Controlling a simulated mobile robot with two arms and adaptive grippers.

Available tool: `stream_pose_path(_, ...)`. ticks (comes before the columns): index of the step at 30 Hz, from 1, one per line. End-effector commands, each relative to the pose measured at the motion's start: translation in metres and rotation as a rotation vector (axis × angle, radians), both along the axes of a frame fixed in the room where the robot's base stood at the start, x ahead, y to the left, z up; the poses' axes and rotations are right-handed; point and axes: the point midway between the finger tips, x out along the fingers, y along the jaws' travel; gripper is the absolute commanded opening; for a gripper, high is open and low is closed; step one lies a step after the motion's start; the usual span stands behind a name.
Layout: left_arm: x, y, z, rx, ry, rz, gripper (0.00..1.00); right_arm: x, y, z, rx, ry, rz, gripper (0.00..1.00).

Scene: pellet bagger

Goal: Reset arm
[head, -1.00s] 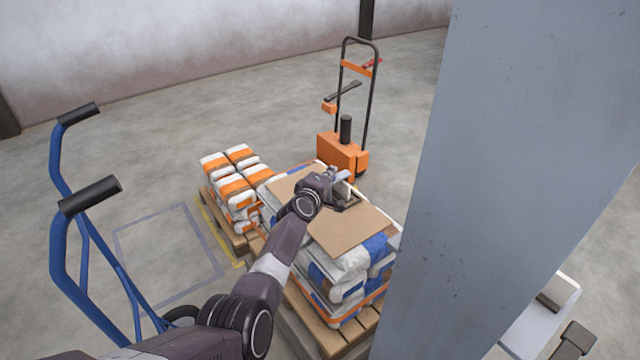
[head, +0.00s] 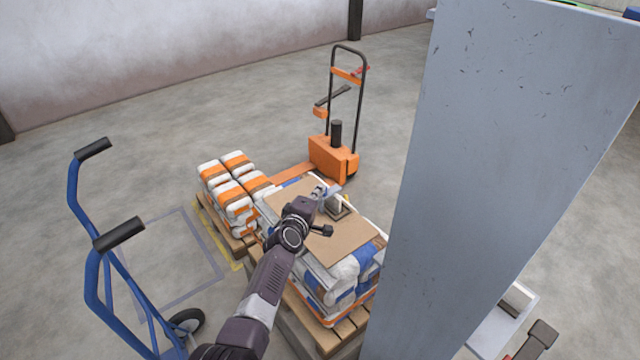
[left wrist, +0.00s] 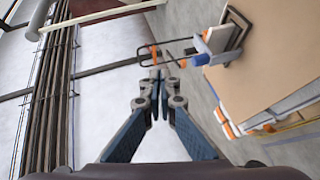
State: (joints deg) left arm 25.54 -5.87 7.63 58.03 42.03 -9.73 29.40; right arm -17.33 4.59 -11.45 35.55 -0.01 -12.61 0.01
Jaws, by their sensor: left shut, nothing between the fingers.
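My left arm reaches over the near stack of bags, and its left gripper (head: 327,191) is above the far part of the cardboard sheet (head: 345,238). Its fingers are shut with nothing between them. In the left wrist view the left gripper (left wrist: 154,76) points toward the wall, with the fingertips together. A small grey tool (head: 338,207) with a pale block lies on the cardboard, close beside the gripper in the head view. In the left wrist view this tool (left wrist: 222,38) is right of the fingers and apart from them. My right gripper is not in view.
White-and-blue bags (head: 345,275) on a wooden pallet (head: 350,325) carry the cardboard. Orange-and-white bags (head: 232,190) stand behind left. An orange pallet truck (head: 335,160) is beyond. A blue hand truck (head: 90,260) is at left. A grey column (head: 500,170) blocks the right side.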

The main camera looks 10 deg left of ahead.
Motion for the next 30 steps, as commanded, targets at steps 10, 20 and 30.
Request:
stream_pose_path(10,-0.011,-0.002,0.000,0.025,0.008,-0.020,0.00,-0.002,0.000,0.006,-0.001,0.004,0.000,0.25)
stream_pose_path(20,-0.133,-0.025,-0.050,0.453,0.177,-0.366,0.00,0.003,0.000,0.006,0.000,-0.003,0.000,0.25)
stream_pose_path(30,-0.327,-0.021,-0.080,0.932,0.456,-0.769,0.00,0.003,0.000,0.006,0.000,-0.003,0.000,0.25)
